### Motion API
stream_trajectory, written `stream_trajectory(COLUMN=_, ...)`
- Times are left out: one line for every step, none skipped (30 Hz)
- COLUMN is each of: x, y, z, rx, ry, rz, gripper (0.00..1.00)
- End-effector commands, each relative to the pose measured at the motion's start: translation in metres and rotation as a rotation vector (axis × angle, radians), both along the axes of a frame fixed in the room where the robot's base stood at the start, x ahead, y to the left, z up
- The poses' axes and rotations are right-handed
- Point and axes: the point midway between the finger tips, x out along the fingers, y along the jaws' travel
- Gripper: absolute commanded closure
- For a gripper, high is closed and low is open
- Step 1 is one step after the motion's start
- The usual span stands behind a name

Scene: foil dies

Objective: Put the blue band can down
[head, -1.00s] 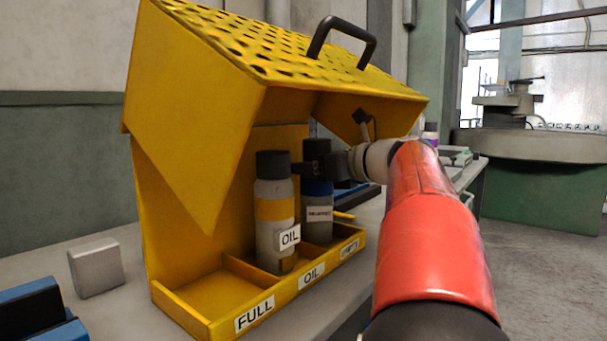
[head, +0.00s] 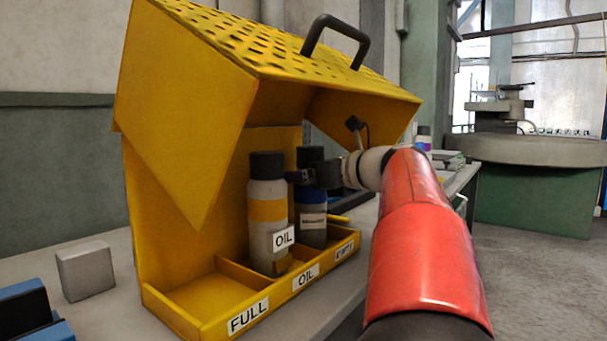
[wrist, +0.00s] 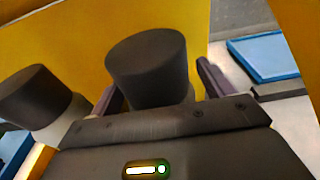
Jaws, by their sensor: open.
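The blue band can (head: 312,228) has a dark cap, a grey body, a blue band and a white label. It stands upright in the rack's right compartment, labelled EMPTY. Its foot is hidden by the compartment walls. My gripper (head: 310,176) is at its upper part, partly covering it. In the wrist view the can's dark cap (wrist: 148,68) lies between my two open fingers, with a gap visible on the right. The yellow rack (head: 165,160) has a perforated, handled roof above the cans.
A yellow band can (head: 268,210) with an OIL label stands in the middle compartment, close left of my gripper. The FULL compartment (head: 212,292) is empty. A grey block (head: 85,271) and blue items (head: 28,305) lie left of the rack. The roof overhangs my gripper.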

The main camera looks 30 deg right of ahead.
Motion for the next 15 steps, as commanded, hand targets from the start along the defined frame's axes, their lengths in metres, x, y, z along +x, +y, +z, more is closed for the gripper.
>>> stream_trajectory(x=0.000, y=0.000, z=0.001, rx=0.000, ry=0.000, rz=0.000, gripper=0.19)
stream_trajectory(x=0.000, y=0.000, z=0.003, rx=-0.001, ry=0.000, rz=0.000, gripper=0.19)
stream_trajectory(x=-0.002, y=-0.001, z=0.003, rx=0.000, ry=0.000, rz=-0.001, gripper=0.19)
stream_trajectory(x=-0.005, y=-0.002, z=0.004, rx=0.000, ry=0.000, rz=-0.002, gripper=0.19)
stream_trajectory(x=-0.009, y=-0.003, z=0.004, rx=-0.001, ry=0.000, rz=-0.001, gripper=0.19)
stream_trajectory(x=-0.014, y=-0.005, z=0.005, rx=-0.001, ry=0.000, rz=-0.003, gripper=0.19)
stream_trajectory(x=-0.019, y=-0.007, z=0.006, rx=0.000, ry=0.000, rz=-0.003, gripper=0.19)
stream_trajectory(x=-0.025, y=-0.009, z=0.007, rx=0.000, ry=0.000, rz=-0.003, gripper=0.19)
stream_trajectory(x=-0.033, y=-0.012, z=0.008, rx=-0.001, ry=0.000, rz=-0.004, gripper=0.19)
stream_trajectory(x=-0.039, y=-0.015, z=0.009, rx=-0.001, ry=0.000, rz=-0.004, gripper=0.19)
stream_trajectory(x=-0.046, y=-0.016, z=0.010, rx=-0.001, ry=-0.001, rz=-0.004, gripper=0.19)
stream_trajectory(x=-0.054, y=-0.019, z=0.012, rx=-0.001, ry=-0.001, rz=-0.004, gripper=0.19)
stream_trajectory(x=-0.060, y=-0.021, z=0.013, rx=-0.001, ry=0.000, rz=-0.003, gripper=0.19)
stream_trajectory(x=-0.066, y=-0.024, z=0.014, rx=-0.001, ry=-0.001, rz=-0.004, gripper=0.19)
stream_trajectory(x=-0.074, y=-0.026, z=0.015, rx=-0.001, ry=0.000, rz=-0.003, gripper=0.19)
